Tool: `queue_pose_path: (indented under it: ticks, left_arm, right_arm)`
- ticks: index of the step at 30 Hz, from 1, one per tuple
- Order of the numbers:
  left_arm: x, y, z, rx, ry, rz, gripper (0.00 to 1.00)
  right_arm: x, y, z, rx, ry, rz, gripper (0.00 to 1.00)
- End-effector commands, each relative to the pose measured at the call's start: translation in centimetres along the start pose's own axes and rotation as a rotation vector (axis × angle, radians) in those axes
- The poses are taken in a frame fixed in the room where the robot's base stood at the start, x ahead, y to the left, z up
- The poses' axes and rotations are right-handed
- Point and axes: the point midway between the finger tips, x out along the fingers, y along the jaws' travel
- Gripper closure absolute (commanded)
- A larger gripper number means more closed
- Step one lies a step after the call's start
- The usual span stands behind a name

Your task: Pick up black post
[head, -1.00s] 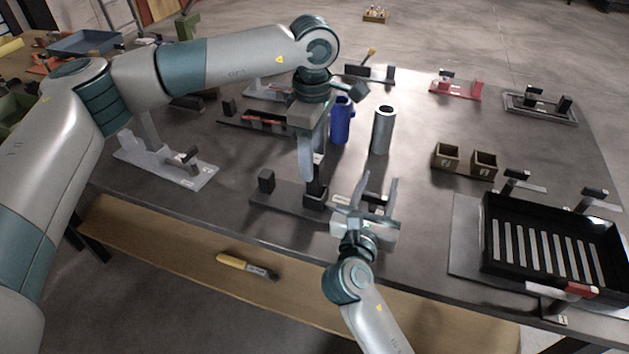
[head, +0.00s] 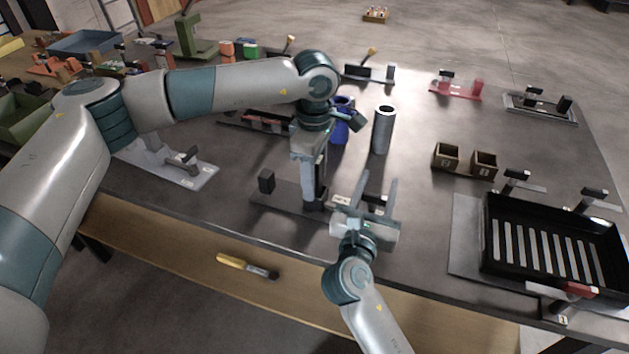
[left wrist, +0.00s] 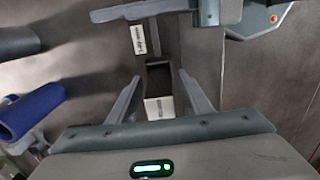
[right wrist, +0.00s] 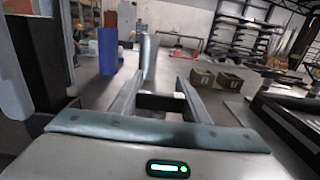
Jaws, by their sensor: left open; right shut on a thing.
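The black post (head: 321,178) stands upright on a dark base plate (head: 283,204); the left wrist view shows its dark top (left wrist: 160,75) from above. My left gripper (head: 309,192) points down over it. Its fingers are open, one on each side of the post in the left wrist view (left wrist: 160,88). In the head view they partly hide the post. My right gripper (head: 378,190) is low beside the plate's right end. It is shut on a dark block, seen between its fingers in the right wrist view (right wrist: 165,104); what this belongs to is unclear.
A blue cylinder (head: 339,128) and a grey cylinder (head: 383,130) stand behind the grippers. A smaller black block (head: 266,181) stands on the plate's left end. Brown boxes (head: 464,160) and a black slatted tray (head: 545,245) are to the right. The table front edge is near.

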Motion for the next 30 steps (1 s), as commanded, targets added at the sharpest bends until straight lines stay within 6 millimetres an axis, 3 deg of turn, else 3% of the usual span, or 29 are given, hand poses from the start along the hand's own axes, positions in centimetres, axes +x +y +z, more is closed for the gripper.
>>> queue_pose_path:
  ticks: [13, 19, 30]
  left_arm:
    - [0.00, 0.02, -0.02, 0.000, 0.000, 0.000, 0.55]
    - [-0.01, 0.02, -0.02, 0.000, 0.000, 0.000, 1.00]
    - [-0.29, 0.05, -0.02, 0.000, 0.000, 0.001, 1.00]
  right_arm:
    - [-0.01, 0.01, -0.06, 0.000, 0.001, 0.000, 1.00]
    - [-0.01, 0.01, -0.06, 0.000, 0.001, 0.000, 1.00]
    - [-0.01, 0.01, -0.05, 0.000, 0.001, 0.000, 1.00]
